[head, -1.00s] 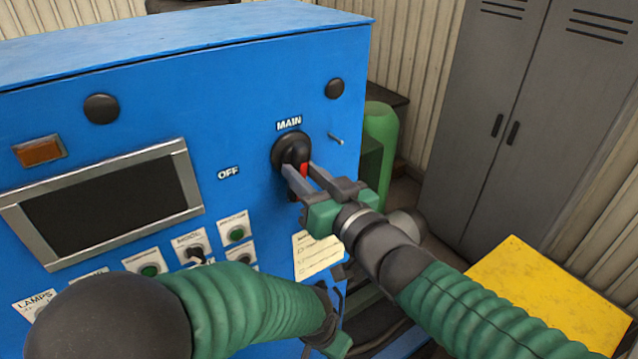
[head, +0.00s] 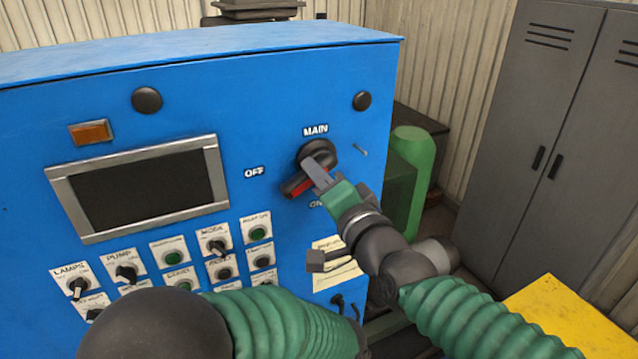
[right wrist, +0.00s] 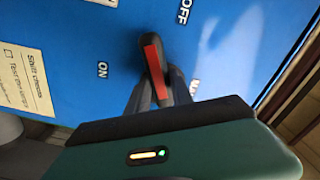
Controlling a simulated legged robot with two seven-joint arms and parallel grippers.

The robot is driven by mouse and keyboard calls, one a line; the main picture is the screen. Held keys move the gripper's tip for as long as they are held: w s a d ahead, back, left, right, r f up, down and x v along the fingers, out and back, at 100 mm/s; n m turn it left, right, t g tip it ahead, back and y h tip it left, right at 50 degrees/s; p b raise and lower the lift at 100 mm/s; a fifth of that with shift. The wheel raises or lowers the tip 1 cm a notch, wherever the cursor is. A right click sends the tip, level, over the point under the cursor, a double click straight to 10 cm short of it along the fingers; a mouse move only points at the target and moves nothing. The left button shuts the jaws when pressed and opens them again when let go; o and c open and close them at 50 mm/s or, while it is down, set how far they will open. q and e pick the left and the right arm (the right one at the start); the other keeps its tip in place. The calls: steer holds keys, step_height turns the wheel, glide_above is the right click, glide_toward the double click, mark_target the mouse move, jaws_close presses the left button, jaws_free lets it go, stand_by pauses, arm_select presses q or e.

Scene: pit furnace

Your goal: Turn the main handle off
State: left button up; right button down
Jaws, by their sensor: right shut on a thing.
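The main handle (head: 298,187) is a black rotary knob with a red-faced lever on the blue cabinet (head: 105,230), under the MAIN label. Its lever points down and left in the head view, between the OFF label (head: 254,173) and the partly hidden ON label (head: 316,204). My right gripper (head: 316,174) is shut on the lever. In the right wrist view, the red lever (right wrist: 154,68) stands between the fingers (right wrist: 158,95). My left arm crosses the bottom of the head view; its gripper is hidden.
A dark screen (head: 140,190) and several small switches and buttons are left of and below the handle. A yellow surface (head: 570,320) is at the lower right.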

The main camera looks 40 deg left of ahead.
steer(key=shift+r+m+b, duration=0.15)
steer(key=shift+m+b, duration=0.55)
steer(key=shift+m, duration=0.7)
steer(key=shift+r+m+b, duration=0.1)
steer(key=shift+m+b, duration=0.55)
steer(key=shift+m, duration=0.75)
steer(key=c, duration=1.5)
jaws_free()
steer(key=o, duration=0.4)
steer(key=shift+w, duration=0.15)
